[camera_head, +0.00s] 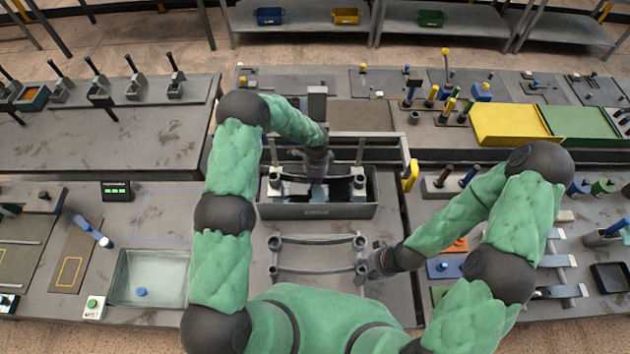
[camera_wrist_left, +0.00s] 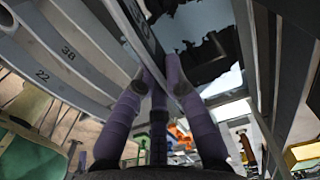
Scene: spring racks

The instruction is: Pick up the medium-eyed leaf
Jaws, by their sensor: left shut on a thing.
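My left gripper (camera_head: 318,188) reaches down into a grey bin (camera_head: 318,211) in the middle of the bench. Curved grey strips marked 22 and 38 (camera_wrist_left: 55,62) lie at the left of that view. My right gripper (camera_head: 374,264) is beside the right end of two curved bars with round ends (camera_head: 318,241); its jaw opening is unclear.
A glass-like tray (camera_head: 150,277) and a blue-handled tool (camera_head: 92,231) are at the left. Yellow (camera_head: 508,125) and green (camera_head: 575,122) panels lie at the back right. Upright handled tools (camera_head: 437,96) stand near them. A yellow-ended frame (camera_head: 411,175) stands right of the bin.

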